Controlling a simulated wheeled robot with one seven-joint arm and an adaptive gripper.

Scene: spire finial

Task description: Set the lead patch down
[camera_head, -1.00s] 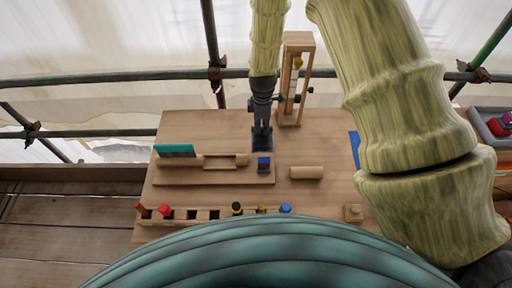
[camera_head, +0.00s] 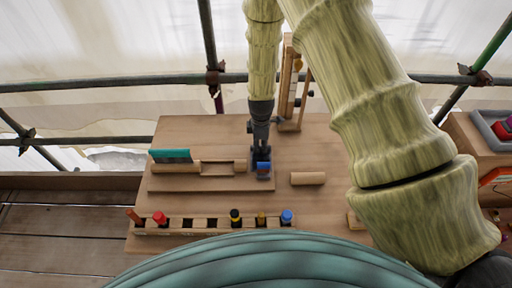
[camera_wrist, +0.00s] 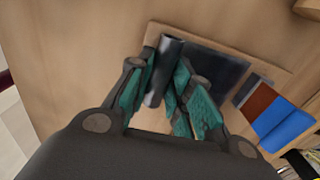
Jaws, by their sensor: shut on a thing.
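My gripper (camera_wrist: 160,95) is shut on a dark grey, rolled-looking piece, which I take to be the lead patch (camera_wrist: 163,68). It stands up between the green finger pads in the wrist view. In the head view my gripper (camera_head: 261,158) is low over the right part of a wooden board (camera_head: 205,184), just behind a small blue block, and the patch is hard to make out there. Beside the patch, a flat dark square (camera_wrist: 218,66) lies on the board in the wrist view. I cannot tell whether the patch touches the board.
The blue block (camera_wrist: 285,130) lies near the square. A teal-edged tool (camera_head: 171,156) lies at the board's left. A loose wooden cylinder (camera_head: 308,179) is to the right. A rack (camera_head: 198,223) of several tools runs along the front. A wooden frame (camera_head: 290,100) stands behind.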

